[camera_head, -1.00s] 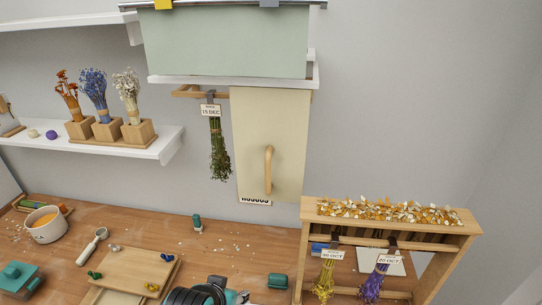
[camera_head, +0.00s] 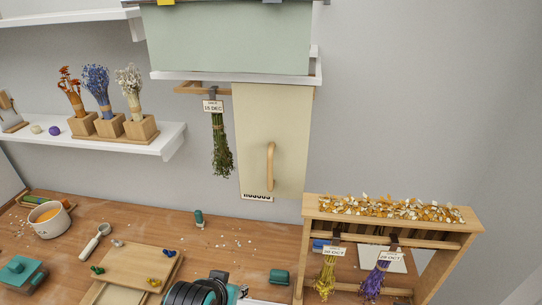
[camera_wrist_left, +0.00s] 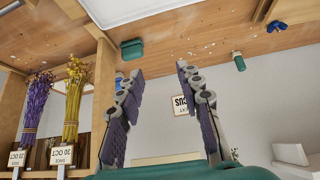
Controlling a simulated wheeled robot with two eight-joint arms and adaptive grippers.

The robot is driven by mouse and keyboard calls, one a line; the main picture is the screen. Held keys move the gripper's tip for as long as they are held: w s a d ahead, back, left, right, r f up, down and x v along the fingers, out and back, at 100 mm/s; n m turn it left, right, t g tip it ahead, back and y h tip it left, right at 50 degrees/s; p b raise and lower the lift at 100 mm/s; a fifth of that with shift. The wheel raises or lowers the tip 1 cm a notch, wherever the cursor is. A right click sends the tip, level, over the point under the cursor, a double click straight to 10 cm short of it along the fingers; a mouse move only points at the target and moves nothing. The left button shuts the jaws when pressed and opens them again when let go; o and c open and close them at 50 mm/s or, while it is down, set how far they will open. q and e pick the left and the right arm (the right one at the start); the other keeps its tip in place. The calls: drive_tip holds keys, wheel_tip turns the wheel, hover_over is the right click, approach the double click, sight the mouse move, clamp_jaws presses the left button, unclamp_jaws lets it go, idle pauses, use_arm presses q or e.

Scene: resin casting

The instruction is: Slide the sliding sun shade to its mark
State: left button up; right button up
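The sun shade is a cream panel (camera_head: 288,120) hanging in front of the wall under the green box shelf, with an upright wooden handle (camera_head: 270,165). Its lower edge partly covers a white lettered label (camera_head: 257,197) on the wall, which shows upside down in the left wrist view (camera_wrist_left: 181,105). A wooden rail (camera_head: 188,87) shows left of the panel. My left gripper (camera_wrist_left: 158,85) is open, its two fingers apart with nothing between them. In the head view only part of my left arm shows at the bottom, apart from the handle. My right gripper is in neither view.
A dried bunch tagged 15 DEC (camera_head: 221,145) hangs just left of the shade. A wooden drying rack (camera_head: 310,230) with flower bunches stands at lower right. A teal block (camera_head: 279,277) and a small teal bottle (camera_head: 199,218) stand on the bench. Wall right of the shade is bare.

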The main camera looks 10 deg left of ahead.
use_arm(q)
drive_tip(key=w+d+r+m+g+p, duration=0.1)
drive_tip(key=w+r+p, duration=0.2)
drive_tip(key=r+p, duration=0.35)
drive_tip(key=w+r+m+h+p, duration=0.1)
drive_tip(key=w+r+p, duration=0.2)
drive_tip(key=r+p, duration=0.3)
drive_tip(key=w+d+r+m+g+p, duration=0.1)
drive_tip(key=w+r+p, duration=0.25)
drive_tip(key=r, duration=0.35)
wheel_tip(320, 180, up, 11)
drive_tip(key=m+g+h+p, duration=0.1)
drive_tip(key=m+p, duration=0.2)
drive_tip(key=p, duration=1)
hover_over(268, 160)
drive_tip(key=s+a, duration=0.1)
drive_tip(key=s, duration=0.1)
drive_tip(key=shift+w+a+f, duration=0.1)
drive_tip(key=shift+f, duration=0.05)
drive_tip(key=x, duration=0.7)
drive_tip(key=shift+d+f, duration=0.2)
drive_tip(key=shift+f, duration=0.15)
clamp_jaws()
